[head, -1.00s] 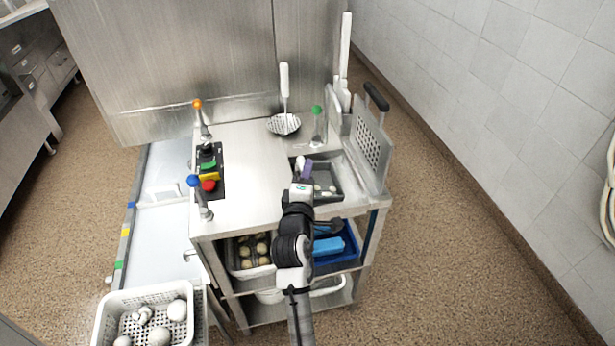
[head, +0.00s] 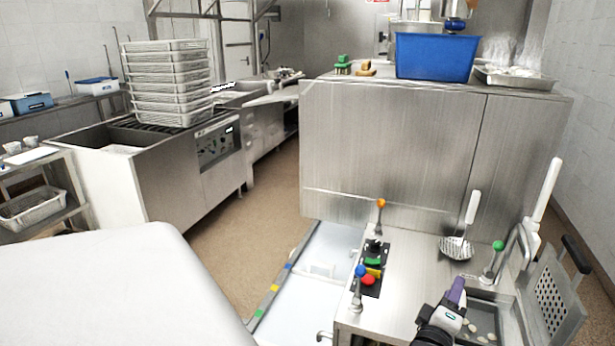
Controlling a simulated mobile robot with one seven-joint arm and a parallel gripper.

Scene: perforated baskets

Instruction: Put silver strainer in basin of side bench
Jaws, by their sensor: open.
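The silver strainer (head: 455,248) has a perforated round head and a white handle. It is at the back of the side bench top (head: 405,285), with its handle pointing up toward the steel panel behind. The basin (head: 490,308) is sunk into the right part of the bench, with several small pale pieces in it. My gripper (head: 457,288), with a purple finger showing, is over the basin's left edge, in front of the strainer and apart from it. It is open; its second finger is hard to make out.
Colored knobs and a black button panel (head: 373,268) stand left of the strainer. A green-knobbed tap (head: 494,258) stands behind the basin. A grey perforated board (head: 552,300) stands upright at right. The tall steel housing (head: 390,150) carries a blue bin (head: 437,56).

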